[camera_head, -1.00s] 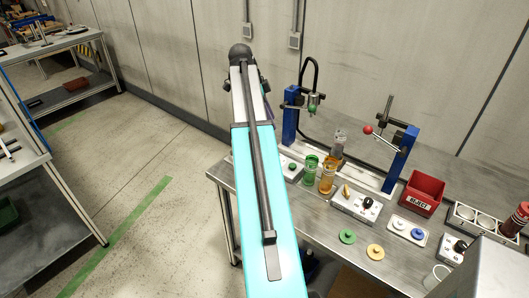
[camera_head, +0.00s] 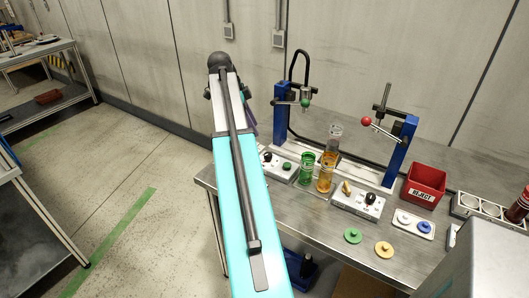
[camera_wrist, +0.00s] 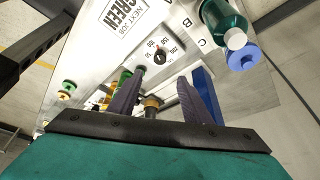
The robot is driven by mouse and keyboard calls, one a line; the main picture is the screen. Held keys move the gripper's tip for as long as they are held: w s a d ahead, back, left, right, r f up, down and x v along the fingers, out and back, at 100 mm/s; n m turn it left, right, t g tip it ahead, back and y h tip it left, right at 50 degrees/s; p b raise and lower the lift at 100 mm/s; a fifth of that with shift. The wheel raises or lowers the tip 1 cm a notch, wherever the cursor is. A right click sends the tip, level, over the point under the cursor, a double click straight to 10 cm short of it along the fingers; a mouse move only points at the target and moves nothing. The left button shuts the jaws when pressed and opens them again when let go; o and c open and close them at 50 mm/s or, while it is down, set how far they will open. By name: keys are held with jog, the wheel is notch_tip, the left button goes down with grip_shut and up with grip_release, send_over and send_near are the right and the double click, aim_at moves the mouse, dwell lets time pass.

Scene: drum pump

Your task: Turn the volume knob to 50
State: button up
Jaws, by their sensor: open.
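In the wrist view, a small black volume knob (camera_wrist: 161,57) sits on a white panel, ringed by printed numbers including 50, 100, 150 and 200. Its setting is too small to read surely. My gripper (camera_wrist: 160,76) is open and empty, its two dark purple fingers pointing toward the panel with the knob beyond and between their tips, apart from them. In the head view, my arm mostly hides the gripper. A white box there carries a black knob (camera_head: 267,157) and a green button (camera_head: 287,166); I cannot tell surely that it is the same knob.
Blue posts (camera_head: 281,113) flank the station. Green (camera_head: 307,168) and amber (camera_head: 326,178) containers stand beside the box. A second control box (camera_head: 350,206), red reject bin (camera_head: 424,185) and loose discs share the bench. The wrist view shows a teal bottle (camera_wrist: 229,22).

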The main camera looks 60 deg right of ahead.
aim_at(268, 154)
jog(key=shift+f, duration=0.15)
jog(key=shift+p+x, duration=1.75)
jog(key=shift+x, duration=5)
jog(key=c, duration=1)
